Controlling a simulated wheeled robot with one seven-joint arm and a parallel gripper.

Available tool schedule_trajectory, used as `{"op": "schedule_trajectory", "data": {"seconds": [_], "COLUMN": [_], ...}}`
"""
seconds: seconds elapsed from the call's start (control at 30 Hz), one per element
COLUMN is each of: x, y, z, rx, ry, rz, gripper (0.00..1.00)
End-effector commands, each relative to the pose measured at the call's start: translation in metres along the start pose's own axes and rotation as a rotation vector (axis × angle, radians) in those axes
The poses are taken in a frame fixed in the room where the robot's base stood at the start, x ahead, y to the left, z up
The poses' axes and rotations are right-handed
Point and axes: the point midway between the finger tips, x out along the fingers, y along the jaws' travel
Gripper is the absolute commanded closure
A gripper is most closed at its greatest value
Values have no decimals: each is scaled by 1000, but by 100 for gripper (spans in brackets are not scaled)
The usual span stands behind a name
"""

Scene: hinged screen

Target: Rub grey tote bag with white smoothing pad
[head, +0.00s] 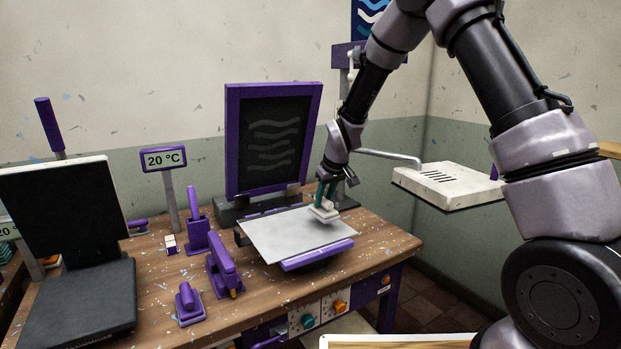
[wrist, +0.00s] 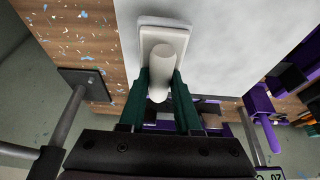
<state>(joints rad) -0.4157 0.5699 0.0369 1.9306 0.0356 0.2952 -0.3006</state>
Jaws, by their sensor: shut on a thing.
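My gripper (head: 327,198) has green fingers and is shut on the handle of the white smoothing pad (head: 323,215). The pad is at the back right part of the flat grey tote bag (head: 290,237), close to its edge. In the wrist view the pad (wrist: 150,27) lies over the bag's edge area, with its round white handle between the fingers (wrist: 161,82). The grey bag (wrist: 225,45) spreads flat to the right of the pad there. I cannot tell for certain whether the pad's underside touches the bag.
The purple-framed screen (head: 270,145) stands raised behind the bag. A purple squeegee-like tool (head: 222,265) and small purple holders stand to the left on the wooden table (head: 160,310). A black press (head: 80,300) is at far left. A white heater panel (head: 447,185) hangs at right.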

Motion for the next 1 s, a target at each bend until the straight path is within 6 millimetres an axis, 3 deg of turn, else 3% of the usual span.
{"op": "schedule_trajectory", "data": {"seconds": [0.5, 1.0], "x": [-42, -44], "y": [4, 4], "z": [-16, -17], "rx": [4, 4], "ry": [3, 2], "rz": [2, 2], "gripper": [100, 100]}}
